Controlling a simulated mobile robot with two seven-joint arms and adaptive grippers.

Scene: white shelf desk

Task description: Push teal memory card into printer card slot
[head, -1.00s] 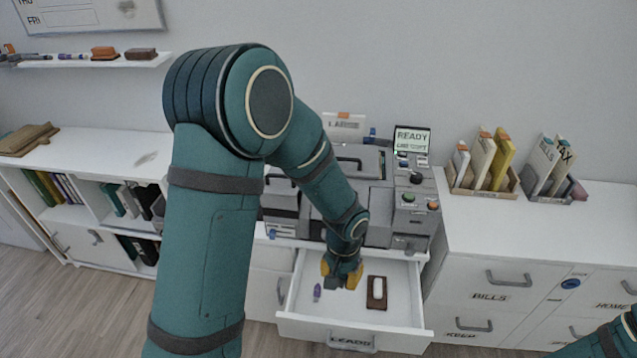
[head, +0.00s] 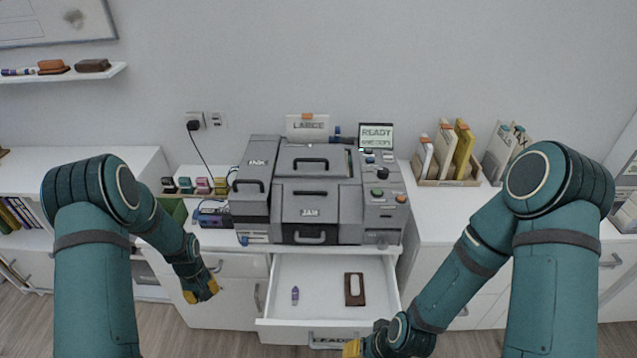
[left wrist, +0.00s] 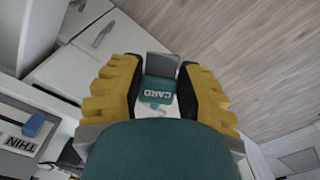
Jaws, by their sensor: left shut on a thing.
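A teal memory card (left wrist: 158,90) marked CARD sits between the yellow-and-black fingers of my left gripper (head: 203,291) in the left wrist view, and the gripper is shut on it. In the head view this gripper is low on the left, in front of the white cabinet and left of the open drawer, apart from the printer. The card is not distinct there. The grey printer (head: 322,208) stands on the desk with its screen reading READY. I cannot make out its card slot clearly. My right gripper (head: 354,347) is at the bottom edge, partly cut off, its fingers unclear.
An open white drawer (head: 320,325) juts out below the printer. It holds a small purple item (head: 295,296) and a brown block (head: 347,299) with a white piece on it. Ink bottles (head: 203,186) stand left of the printer, a file holder (head: 445,181) right of it.

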